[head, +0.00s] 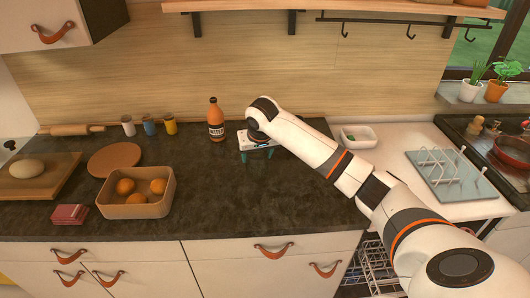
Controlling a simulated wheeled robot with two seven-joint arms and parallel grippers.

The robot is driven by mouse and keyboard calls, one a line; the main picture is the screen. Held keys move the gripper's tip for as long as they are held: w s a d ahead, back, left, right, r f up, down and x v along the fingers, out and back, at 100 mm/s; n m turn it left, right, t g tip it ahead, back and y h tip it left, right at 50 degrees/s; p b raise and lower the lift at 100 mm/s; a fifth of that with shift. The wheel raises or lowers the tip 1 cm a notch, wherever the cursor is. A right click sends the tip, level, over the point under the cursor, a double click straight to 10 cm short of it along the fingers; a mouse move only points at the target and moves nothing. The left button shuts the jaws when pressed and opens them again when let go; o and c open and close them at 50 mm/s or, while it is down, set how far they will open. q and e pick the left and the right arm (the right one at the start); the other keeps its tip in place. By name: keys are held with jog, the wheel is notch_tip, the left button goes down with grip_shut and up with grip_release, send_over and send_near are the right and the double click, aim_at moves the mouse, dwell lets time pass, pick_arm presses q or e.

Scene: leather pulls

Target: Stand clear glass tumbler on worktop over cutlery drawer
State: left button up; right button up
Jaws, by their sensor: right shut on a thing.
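My right gripper (257,156) is over the dark worktop (225,195), just right of the orange bottle. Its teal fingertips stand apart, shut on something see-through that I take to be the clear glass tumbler. The glass itself is too faint to make out, and I cannot tell whether it touches the worktop. White drawer fronts with leather pulls run below the worktop, one pull (273,250) in the middle. All look shut, and I cannot tell which is the cutlery drawer. My left gripper is out of view.
An orange bottle (216,120) stands left of the gripper. A wooden box with oranges (137,205), a round board (115,159) and small jars (150,125) are further left. A white dish (358,136) and a dish rack (455,175) are right. The worktop's middle front is clear.

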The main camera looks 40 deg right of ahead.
aim_at(260, 165)
jog(key=shift+w+d+f, duration=0.15)
jog(key=shift+w+f, duration=0.05)
jog(key=shift+w, duration=0.1)
jog(key=f+p, duration=0.1)
jog(key=f, duration=0.5)
jog(key=f+p, duration=0.1)
jog(key=f, duration=0.2)
jog(key=shift+s+a+p, duration=0.2)
jog(key=shift+s+p, duration=0.1)
jog(key=shift+s, duration=0.1)
jog(key=o, duration=1.1)
jog(key=shift+f, duration=0.15)
jog(key=b+v, duration=0.1)
jog(key=v, duration=1.1)
jog(key=shift+b, duration=0.4)
